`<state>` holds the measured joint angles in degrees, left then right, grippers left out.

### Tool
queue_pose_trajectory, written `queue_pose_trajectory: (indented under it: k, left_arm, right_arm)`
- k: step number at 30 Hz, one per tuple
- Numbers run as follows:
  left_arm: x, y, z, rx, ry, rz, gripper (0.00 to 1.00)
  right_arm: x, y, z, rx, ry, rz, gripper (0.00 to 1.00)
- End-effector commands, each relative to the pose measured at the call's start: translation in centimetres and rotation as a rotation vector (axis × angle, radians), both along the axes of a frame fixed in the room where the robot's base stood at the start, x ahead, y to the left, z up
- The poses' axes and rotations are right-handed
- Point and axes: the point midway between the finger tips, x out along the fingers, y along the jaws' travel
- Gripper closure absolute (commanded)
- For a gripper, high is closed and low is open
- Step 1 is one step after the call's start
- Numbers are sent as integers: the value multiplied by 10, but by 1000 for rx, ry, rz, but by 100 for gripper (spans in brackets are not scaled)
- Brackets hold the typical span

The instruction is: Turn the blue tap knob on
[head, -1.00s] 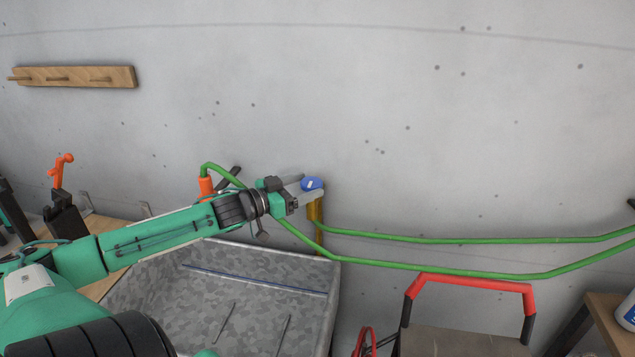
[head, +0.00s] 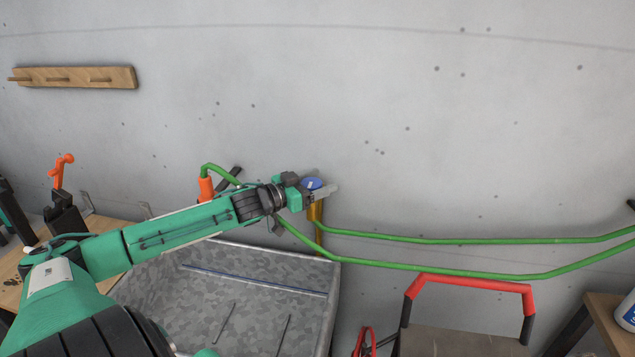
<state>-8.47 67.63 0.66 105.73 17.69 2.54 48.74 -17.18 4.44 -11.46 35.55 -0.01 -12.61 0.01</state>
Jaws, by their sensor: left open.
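The blue tap knob (head: 312,183) sits on top of a yellow-brass tap (head: 316,213) against the grey wall, above the right back corner of the metal sink. My left gripper (head: 328,189) is at the knob, its grey fingers reaching right past it. It is open. A finger crosses in front of the knob's lower edge, so part of the knob and the tap's top is hidden. I cannot tell whether the fingers touch the knob. My right gripper is not in view.
A grey sink (head: 235,290) lies below my left arm. Green pipes (head: 450,240) run along the wall to the right. A red-handled toolbox (head: 470,285) stands at the lower right. An orange-handled tool (head: 62,170) stands on the left bench. A wooden peg rack (head: 75,77) hangs upper left.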

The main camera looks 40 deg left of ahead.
Motion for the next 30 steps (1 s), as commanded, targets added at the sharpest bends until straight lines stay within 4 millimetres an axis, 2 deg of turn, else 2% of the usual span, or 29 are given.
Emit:
queue_pose_trajectory:
  k: [4,10,20,30]
  left_arm:
    - [0,0,0,0,0,0,33]
    - [0,0,0,0,0,0,72]
    - [0,0,1,-2,0,24,73]
    - [0,2,2,-8,-2,164,72]
  right_arm:
    - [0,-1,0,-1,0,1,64]
    - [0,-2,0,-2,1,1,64]
    - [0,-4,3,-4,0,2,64]
    - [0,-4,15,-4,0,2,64]
